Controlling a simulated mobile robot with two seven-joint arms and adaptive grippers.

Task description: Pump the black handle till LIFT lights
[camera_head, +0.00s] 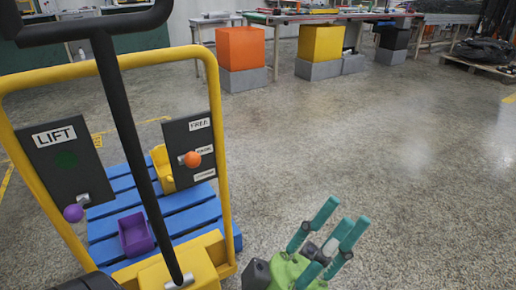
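The black handle (125,128) is a long bar rising from a yellow base (190,268) to a crossbar at the top left. It leans to the upper left. The LIFT panel (62,165) is dark, with a white label and a dark green disc (66,160) that looks unlit.
A yellow tube frame (218,130) carries a second dark panel (192,140) with an orange knob (192,159). A purple knob (73,213) sits below LIFT. A blue pallet (185,200) holds a purple bin (136,234). Orange (241,48) and yellow (321,43) boxes stand behind; floor at right is clear.

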